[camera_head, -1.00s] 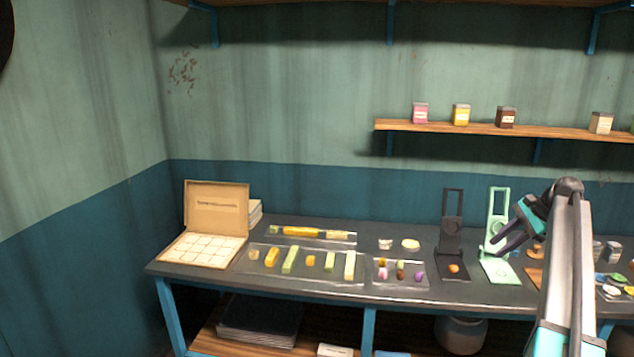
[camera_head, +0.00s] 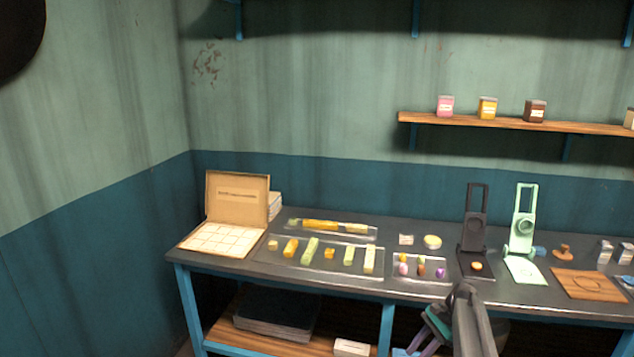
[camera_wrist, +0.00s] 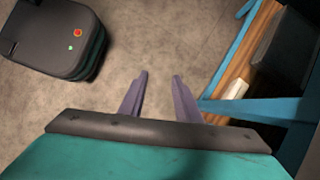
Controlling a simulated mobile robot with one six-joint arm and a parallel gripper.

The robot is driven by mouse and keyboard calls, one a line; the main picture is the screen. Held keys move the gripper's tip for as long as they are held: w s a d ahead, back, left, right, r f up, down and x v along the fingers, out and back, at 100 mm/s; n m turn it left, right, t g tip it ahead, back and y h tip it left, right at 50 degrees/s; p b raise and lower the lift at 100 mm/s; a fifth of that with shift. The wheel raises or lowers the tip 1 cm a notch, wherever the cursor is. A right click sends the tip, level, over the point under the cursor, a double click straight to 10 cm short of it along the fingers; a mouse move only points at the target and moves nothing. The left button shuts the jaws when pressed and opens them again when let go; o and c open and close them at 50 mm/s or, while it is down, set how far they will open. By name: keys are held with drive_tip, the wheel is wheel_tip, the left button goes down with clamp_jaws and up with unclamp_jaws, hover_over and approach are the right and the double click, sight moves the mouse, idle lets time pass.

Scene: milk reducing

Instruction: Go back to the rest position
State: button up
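My gripper (camera_wrist: 160,76) is open and empty in the wrist view. Its two purple-grey fingers stand apart with bare floor between and beyond them. In the head view my arm is folded low at the front edge of the workbench (camera_head: 290,270), and my gripper shows only partly near the bottom edge. It touches nothing that I can see.
The workbench holds an open box (camera_head: 238,198), trays of coloured bars (camera_head: 310,250), a black press (camera_head: 476,225), a green press (camera_head: 523,225) and a wooden board (camera_head: 588,285). A lower shelf (camera_wrist: 240,70) and blue leg are right of my fingers.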

drive_tip(key=s+a+f+n+g+h+b, duration=0.1)
drive_tip(key=s+a+f+n+g, duration=0.1)
drive_tip(key=s+a+f, duration=0.75)
drive_tip(key=s+a+f+n+g+h+b, duration=0.1)
drive_tip(key=s+a+f+n+g, duration=0.15)
drive_tip(key=s+a+f, duration=0.75)
drive_tip(key=s+d+f+n+h, duration=0.1)
drive_tip(key=s+f+n, duration=0.1)
drive_tip(key=s, duration=0.6)
drive_tip(key=s+d+f+n+h+b, duration=0.1)
drive_tip(key=s+d+f+n, duration=0.1)
drive_tip(key=s+n, duration=0.3)
drive_tip(key=s+d+f+n+h, duration=0.1)
drive_tip(key=s+f+n+h, duration=0.1)
drive_tip(key=s, duration=1)
drive_tip(key=shift+s+d+f+n, duration=0.25)
drive_tip(key=shift+f+n, duration=0.65)
drive_tip(key=shift+n, duration=0.25)
